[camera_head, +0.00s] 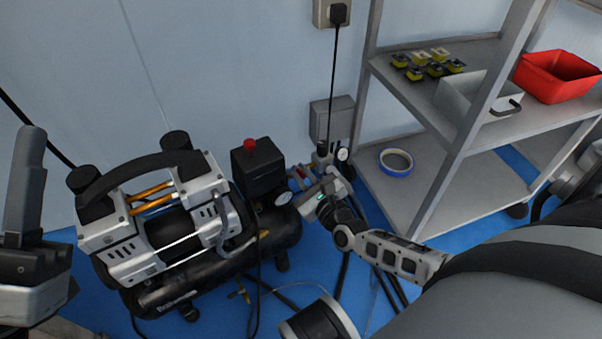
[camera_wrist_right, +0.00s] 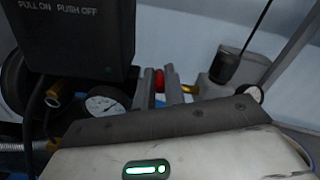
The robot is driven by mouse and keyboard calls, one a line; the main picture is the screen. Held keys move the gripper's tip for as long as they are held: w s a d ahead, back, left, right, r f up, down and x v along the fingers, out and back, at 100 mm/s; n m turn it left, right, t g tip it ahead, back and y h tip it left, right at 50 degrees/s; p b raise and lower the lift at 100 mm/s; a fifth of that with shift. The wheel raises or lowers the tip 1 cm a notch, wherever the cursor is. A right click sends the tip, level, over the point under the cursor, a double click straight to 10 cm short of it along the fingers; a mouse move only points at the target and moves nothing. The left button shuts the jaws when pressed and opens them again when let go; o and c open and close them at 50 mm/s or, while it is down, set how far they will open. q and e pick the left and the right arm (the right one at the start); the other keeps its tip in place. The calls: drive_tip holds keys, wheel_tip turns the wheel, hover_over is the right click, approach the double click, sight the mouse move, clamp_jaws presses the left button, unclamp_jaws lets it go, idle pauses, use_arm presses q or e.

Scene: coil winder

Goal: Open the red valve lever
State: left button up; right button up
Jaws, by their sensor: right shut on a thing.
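The red valve lever (camera_wrist_right: 159,81) shows as a small red piece between the two grey fingers of my right gripper (camera_wrist_right: 161,88) in the right wrist view. The fingers are shut on it. In the head view my right gripper (camera_head: 305,180) reaches in from the right to the fittings at the compressor's right end. The lever is mostly hidden there by the fingers, and its angle cannot be told. My left gripper (camera_head: 28,200) is partly in view at the left edge, away from the compressor, and its opening is unclear.
The black and silver compressor (camera_head: 165,245) stands on the blue floor. Its black switch box (camera_head: 258,170) with a red knob and a pressure gauge (camera_wrist_right: 103,104) are close to my right gripper. A grey shelf (camera_head: 430,170) stands at the right. Hoses and cables lie below.

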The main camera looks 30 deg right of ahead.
clamp_jaws()
drive_tip(key=shift+y, duration=0.3)
drive_tip(key=shift+d+n+y, duration=0.15)
drive_tip(key=shift+n+y, duration=0.15)
drive_tip(key=shift+n, duration=0.2)
drive_tip(key=shift+d+n+g+y, duration=0.15)
drive_tip(key=shift+n+y, duration=0.4)
drive_tip(key=shift+y, duration=0.4)
drive_tip(key=shift+d+n+g+y, duration=0.15)
drive_tip(key=shift+n+y, duration=0.4)
drive_tip(key=shift+y, duration=0.4)
drive_tip(key=shift+o, duration=1.9)
unclamp_jaws()
drive_tip(key=shift+w, duration=0.1)
